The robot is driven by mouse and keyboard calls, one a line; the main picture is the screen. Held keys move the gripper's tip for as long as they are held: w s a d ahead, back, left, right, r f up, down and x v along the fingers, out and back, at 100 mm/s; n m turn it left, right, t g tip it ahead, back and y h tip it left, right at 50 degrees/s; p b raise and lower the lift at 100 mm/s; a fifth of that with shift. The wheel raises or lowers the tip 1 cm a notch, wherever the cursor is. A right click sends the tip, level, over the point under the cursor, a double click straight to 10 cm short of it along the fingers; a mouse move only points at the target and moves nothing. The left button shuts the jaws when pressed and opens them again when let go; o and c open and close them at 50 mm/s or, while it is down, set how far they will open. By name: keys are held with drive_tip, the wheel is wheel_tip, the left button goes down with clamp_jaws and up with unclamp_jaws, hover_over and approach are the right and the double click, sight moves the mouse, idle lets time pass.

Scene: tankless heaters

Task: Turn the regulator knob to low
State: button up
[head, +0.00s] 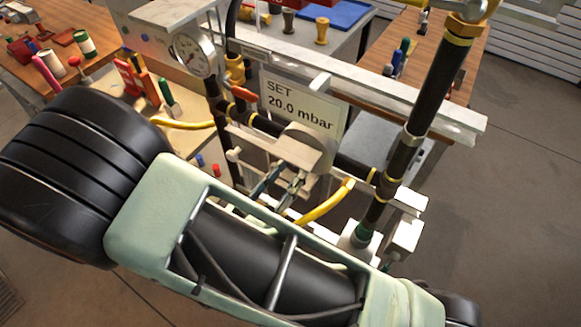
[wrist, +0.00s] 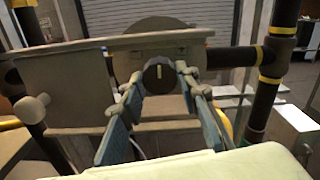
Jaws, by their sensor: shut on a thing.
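The dark round regulator knob (wrist: 159,76) shows in the wrist view, with a short pale mark that looks close to upright. My gripper (wrist: 157,84) has its blue-grey fingers on either side of the knob and is shut on it. In the head view my gripper (head: 290,185) reaches the underside of the pale regulator body (head: 308,148); the knob itself cannot be made out there. A sign (head: 300,104) behind the regulator reads "SET 20.0 mbar". The low mark cannot be read.
A pressure gauge (head: 193,51) stands at the upper left. Yellow gas pipe (head: 326,203) and a thick black pipe (head: 430,95) run close to the right of my gripper. A pale rail (head: 370,85) crosses above. Benches with tools stand behind; the floor at right is clear.

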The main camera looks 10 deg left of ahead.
drive_tip(key=o, duration=0.9)
drive_tip(key=v, duration=1.2)
